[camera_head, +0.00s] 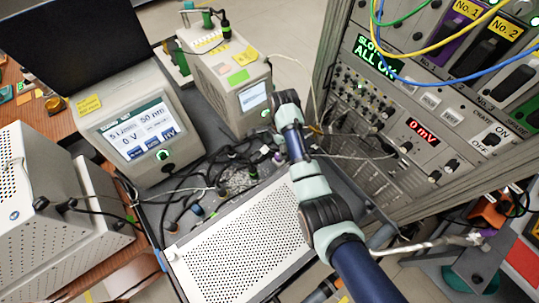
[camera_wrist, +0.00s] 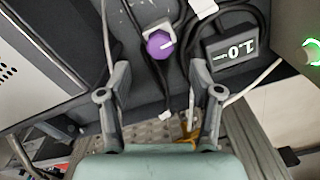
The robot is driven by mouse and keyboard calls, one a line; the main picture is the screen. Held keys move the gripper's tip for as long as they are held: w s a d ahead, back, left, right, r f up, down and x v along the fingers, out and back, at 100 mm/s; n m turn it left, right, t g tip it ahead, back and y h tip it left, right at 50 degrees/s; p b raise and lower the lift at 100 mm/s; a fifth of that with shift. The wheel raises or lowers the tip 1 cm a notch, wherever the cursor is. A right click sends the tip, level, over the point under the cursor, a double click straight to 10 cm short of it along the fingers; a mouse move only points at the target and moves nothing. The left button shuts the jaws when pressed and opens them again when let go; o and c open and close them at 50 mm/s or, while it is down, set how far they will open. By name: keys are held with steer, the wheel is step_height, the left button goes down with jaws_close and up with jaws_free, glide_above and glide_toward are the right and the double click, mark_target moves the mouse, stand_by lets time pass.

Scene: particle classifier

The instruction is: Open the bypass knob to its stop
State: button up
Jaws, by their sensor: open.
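A purple knob (camera_wrist: 158,44) with a pale pointer mark shows near the top centre of the wrist view, on a dark surface among cables. I cannot read a label on it, so I cannot confirm it is the bypass knob. A small purple spot in the head view (camera_head: 277,158) looks like the same knob. My gripper (camera_wrist: 168,72) is open and empty. Its two fingers stand apart, one on each side below the knob, and do not touch it. In the head view the fingers are mostly hidden behind my arm.
Black and white cables lie around the knob. In the head view, a perforated white case (camera_head: 235,245) lies in front, a touchscreen instrument (camera_head: 140,130) stands left, and an electronics rack (camera_head: 400,110) stands right.

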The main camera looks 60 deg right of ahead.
step_height(320, 180, down, 6)
steer(key=shift+a+f+b, duration=0.1)
steer(key=shift+f+b, duration=0.05)
steer(key=shift+b, duration=0.55)
steer(key=shift+c, duration=0.2)
steer(key=shift+w, duration=0.1)
steer(key=c, duration=1.1)
